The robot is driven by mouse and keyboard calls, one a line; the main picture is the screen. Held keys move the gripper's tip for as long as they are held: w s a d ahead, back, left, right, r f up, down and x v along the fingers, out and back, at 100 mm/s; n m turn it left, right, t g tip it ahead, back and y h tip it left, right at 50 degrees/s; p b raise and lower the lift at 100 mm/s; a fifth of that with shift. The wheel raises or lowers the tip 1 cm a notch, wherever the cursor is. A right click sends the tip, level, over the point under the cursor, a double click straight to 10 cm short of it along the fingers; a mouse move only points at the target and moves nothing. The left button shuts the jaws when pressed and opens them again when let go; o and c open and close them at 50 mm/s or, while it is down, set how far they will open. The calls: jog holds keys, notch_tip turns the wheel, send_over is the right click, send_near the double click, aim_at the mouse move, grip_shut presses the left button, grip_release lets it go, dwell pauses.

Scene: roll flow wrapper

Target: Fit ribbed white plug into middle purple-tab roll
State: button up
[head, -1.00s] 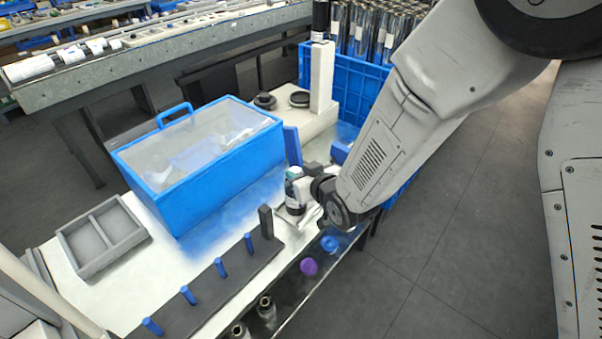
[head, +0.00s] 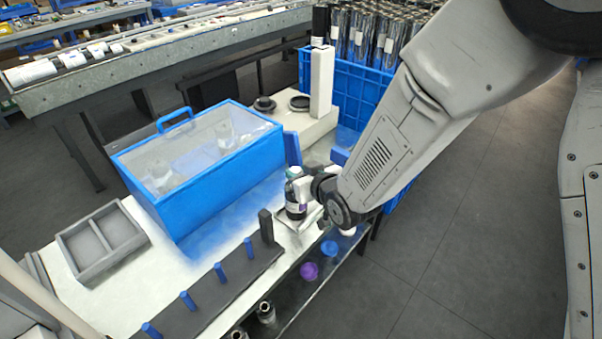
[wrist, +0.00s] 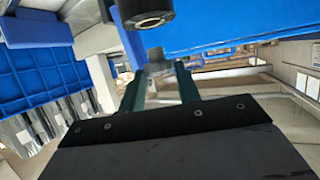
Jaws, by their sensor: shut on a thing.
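My gripper (head: 312,192) is low over the table's right edge, close beside a dark bottle (head: 296,197) with a pale label. In the wrist view its two green fingers (wrist: 158,84) are shut on a small grey piece (wrist: 155,54). I cannot make out ribs on it or tell surely that it is the white plug. A purple round piece (head: 309,271) lies below the table edge, beside a blue one (head: 329,248). A small white piece (head: 348,231) shows just below my gripper. No middle purple-tab roll can be made out for certain.
A blue lidded box (head: 215,185) stands left of my gripper. A dark strip with several blue pegs (head: 221,270) lies in front. A blue crate (head: 345,90) of metallic rolls and a white post (head: 321,80) stand behind. A grey divided tray (head: 120,222) is at left.

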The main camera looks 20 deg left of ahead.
jog(key=o, duration=0.7)
jog(key=shift+c, duration=0.2)
jog(key=v, duration=1.1)
dwell(0.6)
